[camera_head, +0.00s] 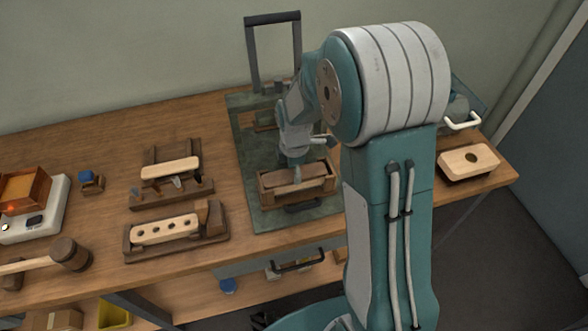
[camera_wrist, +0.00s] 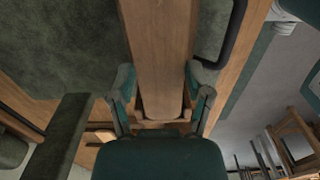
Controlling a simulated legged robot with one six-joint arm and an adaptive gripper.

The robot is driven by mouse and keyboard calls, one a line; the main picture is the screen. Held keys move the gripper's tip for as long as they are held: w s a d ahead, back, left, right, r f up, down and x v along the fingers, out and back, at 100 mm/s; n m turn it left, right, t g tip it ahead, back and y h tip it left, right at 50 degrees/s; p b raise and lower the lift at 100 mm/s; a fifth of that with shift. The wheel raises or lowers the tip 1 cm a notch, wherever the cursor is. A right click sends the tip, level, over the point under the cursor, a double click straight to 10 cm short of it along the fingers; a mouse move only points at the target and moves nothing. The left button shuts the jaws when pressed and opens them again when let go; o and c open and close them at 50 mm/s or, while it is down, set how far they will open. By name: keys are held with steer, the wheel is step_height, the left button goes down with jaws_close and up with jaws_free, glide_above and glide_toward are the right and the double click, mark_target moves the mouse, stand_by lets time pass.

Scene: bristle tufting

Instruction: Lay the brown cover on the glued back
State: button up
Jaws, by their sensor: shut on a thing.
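My gripper (camera_head: 296,178) is low over an open wooden holder (camera_head: 268,198) on the green mat. A long brown piece, which looks like the brown cover (camera_head: 312,184), lies within the holder's walls. In the wrist view my gripper's fingers (camera_wrist: 162,95) are shut on the two long sides of this cover (camera_wrist: 160,50). I cannot tell whether the cover is lifted clear of the holder. A pale back with several holes (camera_head: 163,230) lies in a wooden fixture at the left. No glue is clear to see, and I cannot tell which piece is the glued back.
A second pale piece (camera_head: 170,168) rests on a wooden rack behind the holed back. A black-handled frame (camera_head: 273,55) stands behind the green mat (camera_head: 245,140). A mallet (camera_head: 68,254) and a white device (camera_head: 40,218) are at the left. A pale one-hole block (camera_head: 468,161) is at the right.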

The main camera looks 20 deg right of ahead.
steer(key=shift+f, duration=0.15)
steer(key=o, duration=1.1)
steer(key=shift+o, duration=0.2)
steer(key=shift+r, duration=3.95)
